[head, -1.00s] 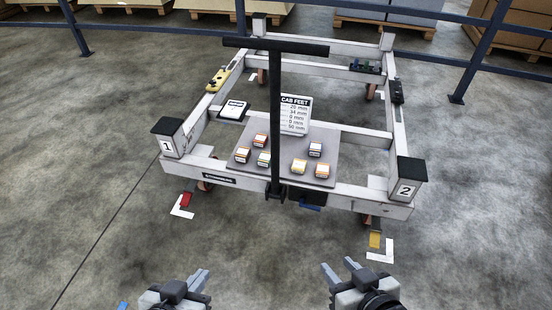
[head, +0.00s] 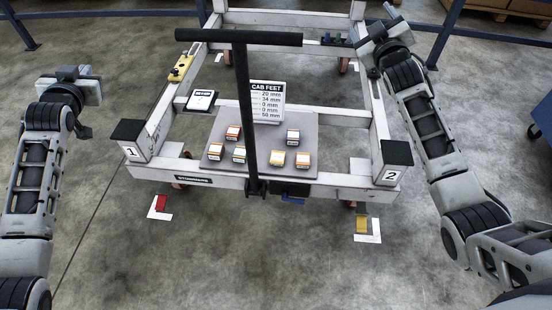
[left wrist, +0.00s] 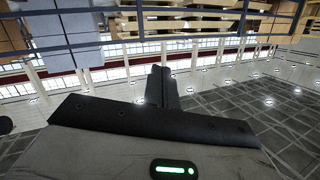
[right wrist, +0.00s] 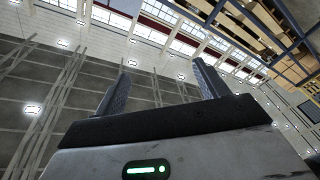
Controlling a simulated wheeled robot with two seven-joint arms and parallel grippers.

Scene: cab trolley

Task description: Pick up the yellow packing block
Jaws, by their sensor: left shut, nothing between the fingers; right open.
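The yellow packing block (head: 362,224) lies on the floor inside a white L-shaped floor mark (head: 368,239), in front of the trolley's corner post marked 2 (head: 396,160). My left gripper (head: 92,74) is raised at the far left of the head view, well apart from the block. Its fingers are together and empty in the left wrist view (left wrist: 162,86). My right gripper (head: 376,24) is raised at the upper right of the head view, far above and beyond the block. Its fingers stand apart with nothing between them in the right wrist view (right wrist: 160,82).
The white trolley frame (head: 320,182) fills the middle, with a dark upright T-handle (head: 246,110). A grey board (head: 220,130) on it carries several small blocks. A red block (head: 162,203) lies by post 1 (head: 129,142). The near floor is clear.

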